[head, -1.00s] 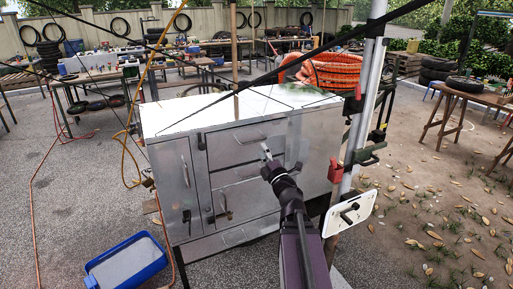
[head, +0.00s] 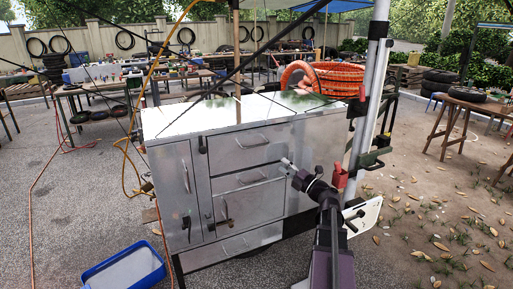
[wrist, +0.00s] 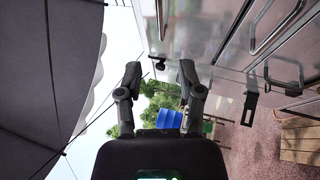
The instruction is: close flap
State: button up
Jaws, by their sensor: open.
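A metal cabinet cart (head: 305,135) stands in the middle of the head view. Its front has a tall left door (head: 177,195) with an upright handle, an upper panel (head: 240,150) with a bar handle, another handled panel (head: 255,200) below it, and a low drawer (head: 232,248). I cannot tell for sure which panel is the flap or how far it stands open. My gripper (head: 286,162) is in front of the cabinet's right part, apparently empty. In the wrist view, its two fingers (wrist: 160,75) are spread apart, with the cabinet front (wrist: 225,35), handles and a black latch to their right.
An orange hose coil (head: 335,77) lies on the cabinet's right top. A grey pole (head: 371,110) with a red holder (head: 339,176) stands close to my arm. A blue tub (head: 125,268) sits on the ground at front left. Workbenches stand behind; open ground lies right.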

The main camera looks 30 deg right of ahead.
jog(key=shift+w, duration=0.15)
jog(key=p, duration=0.4)
send_near(253, 151)
jog(key=w+a+r, duration=0.1)
jog(key=r, duration=0.1)
jog(key=w+a+r, duration=0.1)
jog(key=w+r, duration=0.1)
jog(key=w+a+r, duration=0.2)
jog(key=r, duration=0.1)
jog(key=shift+a+r, duration=0.1)
jog(key=shift+s, duration=0.1)
grip_shut()
